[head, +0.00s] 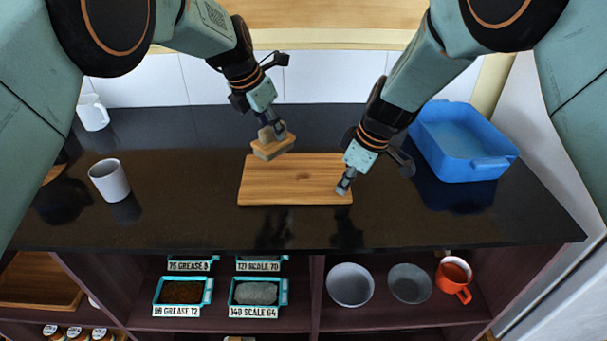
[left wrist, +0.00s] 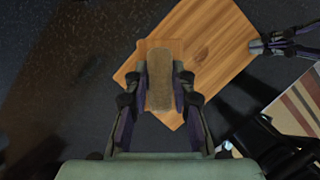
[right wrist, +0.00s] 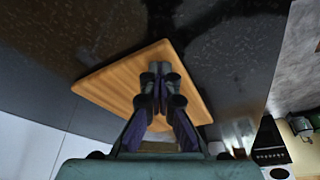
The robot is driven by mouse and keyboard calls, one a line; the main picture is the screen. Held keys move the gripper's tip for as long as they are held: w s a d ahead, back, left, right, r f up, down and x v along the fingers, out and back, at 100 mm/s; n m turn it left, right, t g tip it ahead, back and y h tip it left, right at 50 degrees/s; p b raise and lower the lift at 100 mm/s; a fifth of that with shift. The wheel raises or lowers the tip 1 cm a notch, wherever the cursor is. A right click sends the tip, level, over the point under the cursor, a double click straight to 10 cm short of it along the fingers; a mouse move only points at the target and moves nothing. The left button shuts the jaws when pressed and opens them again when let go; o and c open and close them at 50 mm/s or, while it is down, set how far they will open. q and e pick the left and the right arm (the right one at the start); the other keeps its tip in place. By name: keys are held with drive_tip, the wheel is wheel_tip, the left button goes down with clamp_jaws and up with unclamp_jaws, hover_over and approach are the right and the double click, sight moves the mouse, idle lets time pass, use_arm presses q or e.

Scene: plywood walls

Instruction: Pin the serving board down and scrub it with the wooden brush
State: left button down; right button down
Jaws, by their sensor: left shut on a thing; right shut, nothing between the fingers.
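The wooden serving board (head: 292,185) lies flat on the dark counter; it also shows in the left wrist view (left wrist: 215,42) and the right wrist view (right wrist: 105,90). My left gripper (head: 271,132) is shut on the wooden brush (head: 272,148), over the board's back edge. In the left wrist view the brush (left wrist: 159,80) sits between the fingers; whether it touches the board is unclear. My right gripper (head: 344,186) is shut and empty, its tips at the board's right end. They appear to be on or just above the wood.
A blue tub (head: 463,140) stands at the right on the counter (head: 180,215). A white mug (head: 110,180) and a white jug (head: 92,112) stand at the left. Shelves below hold labelled trays (head: 258,292), grey bowls (head: 350,285) and an orange mug (head: 453,278).

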use_arm(q)
drive_tip(key=s+d, duration=0.2)
drive_tip(key=d, duration=0.4)
drive_tip(key=shift+s+d, duration=0.4)
drive_tip(key=shift+f, duration=2.45)
drive_tip(key=shift+w, duration=0.15)
drive_tip(key=shift+w+f, duration=0.15)
drive_tip(key=shift+w, duration=1.7)
